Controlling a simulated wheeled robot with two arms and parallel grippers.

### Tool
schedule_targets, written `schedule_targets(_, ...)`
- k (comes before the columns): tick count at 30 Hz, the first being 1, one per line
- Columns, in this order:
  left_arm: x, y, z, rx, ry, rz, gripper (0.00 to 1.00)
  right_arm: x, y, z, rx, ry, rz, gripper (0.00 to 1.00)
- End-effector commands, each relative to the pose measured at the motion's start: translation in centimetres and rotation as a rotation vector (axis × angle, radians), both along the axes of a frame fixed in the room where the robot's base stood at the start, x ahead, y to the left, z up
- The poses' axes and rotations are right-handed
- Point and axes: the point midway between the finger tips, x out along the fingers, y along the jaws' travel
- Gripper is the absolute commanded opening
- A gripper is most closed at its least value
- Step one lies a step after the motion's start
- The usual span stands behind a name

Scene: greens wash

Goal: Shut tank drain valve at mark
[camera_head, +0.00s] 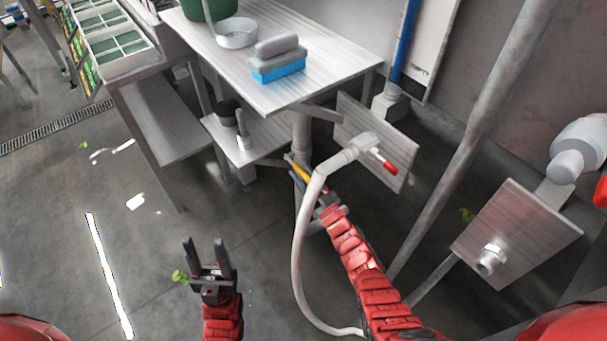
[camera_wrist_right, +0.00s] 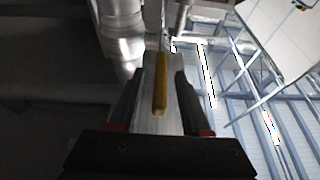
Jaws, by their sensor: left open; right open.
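A yellow lever (camera_head: 299,170), apparently the drain valve handle, is by the grey pipe (camera_head: 301,130) under the steel table. My right gripper (camera_head: 308,181) is at the lever, its arm coming up from below. In the right wrist view the yellow lever (camera_wrist_right: 161,85) lies lengthwise between the two open fingers, with a visible gap on each side. I cannot make out a mark, and the valve body is partly hidden. My left gripper (camera_head: 207,249) is open and empty over the floor, left of the right arm.
A pale hose (camera_head: 299,240) loops close beside my right arm to a red-levered fitting (camera_head: 382,160) on a metal plate. A second plate (camera_head: 520,235) stands at right. Floor at left is mostly clear.

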Motion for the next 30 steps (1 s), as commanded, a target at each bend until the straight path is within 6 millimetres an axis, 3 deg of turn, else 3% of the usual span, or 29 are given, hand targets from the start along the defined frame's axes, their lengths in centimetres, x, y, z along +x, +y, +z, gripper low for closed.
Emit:
schedule_targets(8, 0.0, 0.0, 0.2, 0.000, 0.000, 0.000, 0.50, -1.2, -0.9, -0.7, 0.000, 0.001, -0.001, 0.47)
schedule_targets(21, 0.0, 0.0, 0.4, 0.000, 0.000, 0.000, 0.50, -9.5, -6.9, -5.0, -0.002, 0.004, -0.002, 0.47)
schedule_targets(30, 0.0, 0.0, 0.3, 0.000, 0.000, 0.000, 0.50, -12.8, -9.2, -6.5, 0.000, 0.000, 0.001, 0.47)
